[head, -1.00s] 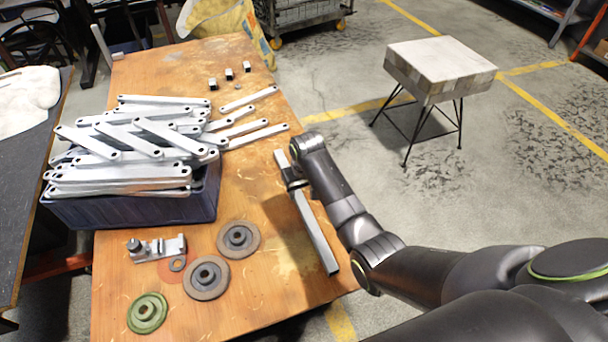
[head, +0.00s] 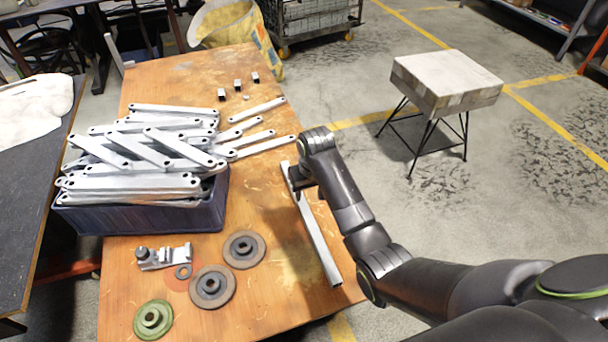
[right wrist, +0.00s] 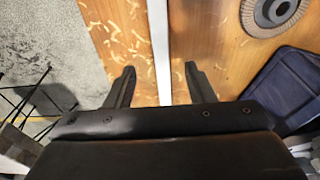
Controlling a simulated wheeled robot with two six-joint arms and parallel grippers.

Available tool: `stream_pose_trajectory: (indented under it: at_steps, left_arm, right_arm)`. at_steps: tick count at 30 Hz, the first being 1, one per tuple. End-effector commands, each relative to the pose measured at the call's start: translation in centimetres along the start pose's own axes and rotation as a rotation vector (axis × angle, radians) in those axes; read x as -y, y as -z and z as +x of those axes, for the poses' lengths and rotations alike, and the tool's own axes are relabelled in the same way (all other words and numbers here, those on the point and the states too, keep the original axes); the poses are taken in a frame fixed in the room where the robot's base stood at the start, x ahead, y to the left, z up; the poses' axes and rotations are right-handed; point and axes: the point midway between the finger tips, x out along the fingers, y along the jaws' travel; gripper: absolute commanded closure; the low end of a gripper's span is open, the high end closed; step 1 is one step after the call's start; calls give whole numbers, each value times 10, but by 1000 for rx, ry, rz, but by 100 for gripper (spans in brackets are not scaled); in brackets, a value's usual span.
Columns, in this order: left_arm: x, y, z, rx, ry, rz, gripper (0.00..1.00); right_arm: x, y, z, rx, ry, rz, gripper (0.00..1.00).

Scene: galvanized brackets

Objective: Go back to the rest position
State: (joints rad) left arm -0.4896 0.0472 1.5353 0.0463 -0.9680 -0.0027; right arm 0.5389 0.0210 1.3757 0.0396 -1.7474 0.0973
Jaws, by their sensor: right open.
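A long galvanized bar (head: 319,240) lies along the right side of the wooden table (head: 270,300). My right gripper (head: 295,180) is over the far part of this bar. In the right wrist view the gripper (right wrist: 160,80) is open, with one finger on each side of the bar (right wrist: 158,40) and a gap to it on both sides. The gripper holds nothing; its exact height above the bar is hard to tell. My left gripper is not in view.
A blue crate (head: 130,220) heaped with galvanized brackets (head: 135,182) stands left on the table. Grinding discs (head: 212,286), a green disc (head: 153,319) and a metal fixture (head: 163,257) lie nearer. A stool (head: 447,80) stands on the open floor to the right.

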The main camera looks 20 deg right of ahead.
Motion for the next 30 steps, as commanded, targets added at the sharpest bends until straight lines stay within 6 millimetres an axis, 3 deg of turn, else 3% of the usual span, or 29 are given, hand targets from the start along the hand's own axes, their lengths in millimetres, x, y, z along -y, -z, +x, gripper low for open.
stream_pose_trajectory:
  at_steps: [7,11,15,20,27,30]
  left_arm:
    - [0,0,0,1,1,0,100]
    - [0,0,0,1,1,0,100]
    - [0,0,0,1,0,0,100]
    - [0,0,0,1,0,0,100]
    - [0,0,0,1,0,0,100]
    - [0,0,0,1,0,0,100]
  right_arm:
    - [-2,-3,2,0,-1,2,51]
    - [-13,-26,12,-9,-4,14,51]
    - [-34,-75,27,-34,-14,37,51]
    - [-57,-139,31,-69,-37,60,51]
    - [-84,-236,12,-116,-84,79,51]
    - [-91,-268,-1,-132,-104,79,51]
